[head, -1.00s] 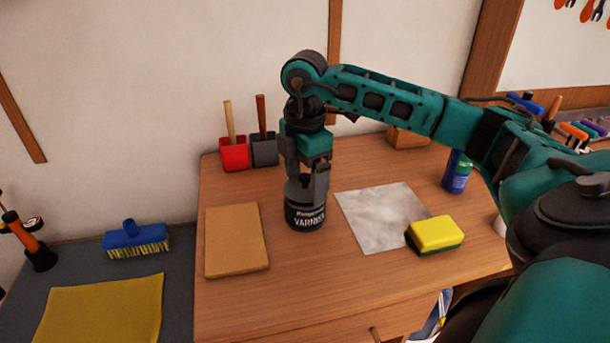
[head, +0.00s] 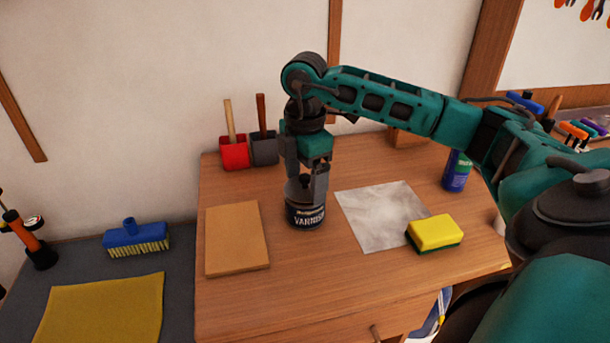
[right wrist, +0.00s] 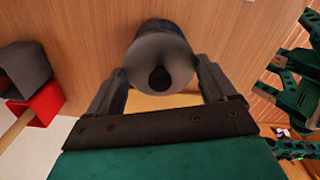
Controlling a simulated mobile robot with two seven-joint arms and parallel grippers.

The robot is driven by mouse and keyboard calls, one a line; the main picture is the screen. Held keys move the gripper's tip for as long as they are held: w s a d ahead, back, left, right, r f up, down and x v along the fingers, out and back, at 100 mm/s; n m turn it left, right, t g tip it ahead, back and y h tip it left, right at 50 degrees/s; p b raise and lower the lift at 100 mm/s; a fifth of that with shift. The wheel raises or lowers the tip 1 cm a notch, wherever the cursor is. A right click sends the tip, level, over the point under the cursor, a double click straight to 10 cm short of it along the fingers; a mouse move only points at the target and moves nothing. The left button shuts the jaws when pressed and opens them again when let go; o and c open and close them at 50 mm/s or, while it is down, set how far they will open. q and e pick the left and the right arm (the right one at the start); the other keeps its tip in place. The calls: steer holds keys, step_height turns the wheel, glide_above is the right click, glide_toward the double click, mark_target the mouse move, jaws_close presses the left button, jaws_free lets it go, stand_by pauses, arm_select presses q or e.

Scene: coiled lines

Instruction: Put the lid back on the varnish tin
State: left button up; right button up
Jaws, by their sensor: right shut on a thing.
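The dark varnish tin (head: 305,217) stands upright on the wooden bench top, its label facing me. The round grey lid (right wrist: 162,55) with a dark knob shows between the fingers in the right wrist view. My right gripper (head: 306,192) points down over the tin and is shut on the lid. In the right wrist view the gripper (right wrist: 160,82) has one finger on each side of it. The lid is at the tin's top, but I cannot tell whether it is seated or slightly above the rim. The fingers partly hide it in the head view. My left gripper is not in view.
A brown board (head: 237,240) lies left of the tin. A grey sheet (head: 380,215) and a yellow sponge (head: 434,230) lie right. Red (head: 234,154) and grey (head: 264,150) holders stand behind left. A blue-green can (head: 457,172) stands right. The bench front is clear.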

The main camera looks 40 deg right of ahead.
steer(key=o, duration=0.8)
steer(key=shift+r, duration=0.1)
steer(key=shift+r+p, duration=3.05)
steer(key=shift+r, duration=0.4)
steer(key=shift+c, duration=0.2)
jaws_close()
